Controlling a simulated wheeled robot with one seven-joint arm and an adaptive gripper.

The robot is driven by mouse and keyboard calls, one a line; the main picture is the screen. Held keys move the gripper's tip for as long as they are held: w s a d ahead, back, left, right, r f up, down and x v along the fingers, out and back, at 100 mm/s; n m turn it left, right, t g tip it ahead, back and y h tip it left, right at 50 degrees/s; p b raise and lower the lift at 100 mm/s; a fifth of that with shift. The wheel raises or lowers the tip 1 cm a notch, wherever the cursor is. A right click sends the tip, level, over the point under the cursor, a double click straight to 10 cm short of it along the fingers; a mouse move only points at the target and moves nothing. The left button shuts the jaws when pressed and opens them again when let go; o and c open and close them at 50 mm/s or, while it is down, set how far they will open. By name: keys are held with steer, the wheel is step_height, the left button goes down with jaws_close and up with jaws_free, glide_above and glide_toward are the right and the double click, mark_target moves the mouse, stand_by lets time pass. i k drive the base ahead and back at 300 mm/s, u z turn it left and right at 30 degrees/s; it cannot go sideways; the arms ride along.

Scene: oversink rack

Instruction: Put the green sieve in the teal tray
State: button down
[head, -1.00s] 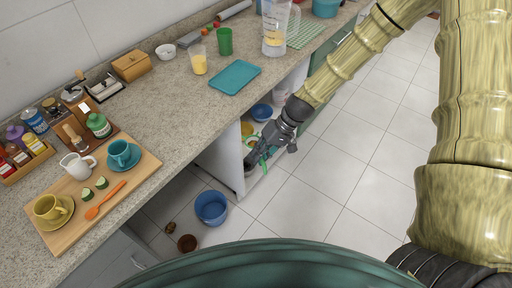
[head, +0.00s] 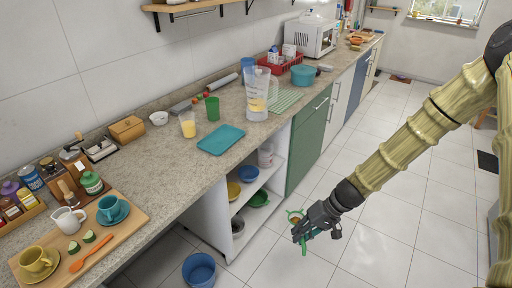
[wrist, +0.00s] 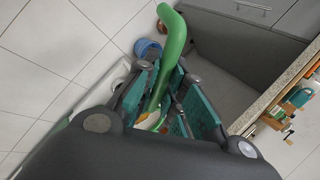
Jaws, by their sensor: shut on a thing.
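The teal tray (head: 221,139) lies flat on the counter, with nothing seen on it. My gripper (head: 314,225) is out over the floor in front of the open cabinet, lower than the counter and to the right of the tray. It is shut on the green sieve (head: 304,245), whose green end sticks out below the fingers. In the wrist view, the sieve's curved green handle (wrist: 173,45) rises between the teal finger pads (wrist: 165,92). The rest of the sieve is largely hidden by the fingers.
The open cabinet's shelves hold a yellow bowl (head: 233,190), a blue bowl (head: 248,173) and a green bowl (head: 260,198). A blue bucket (head: 199,270) stands on the floor. A juice glass (head: 188,125), green cup (head: 212,108) and blender jug (head: 258,95) stand near the tray.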

mark_target(222, 140)
steer(key=u, duration=0.15)
steer(key=k, duration=0.15)
steer(key=z, duration=0.95)
steer(key=i, duration=0.7)
steer(key=u, duration=0.4)
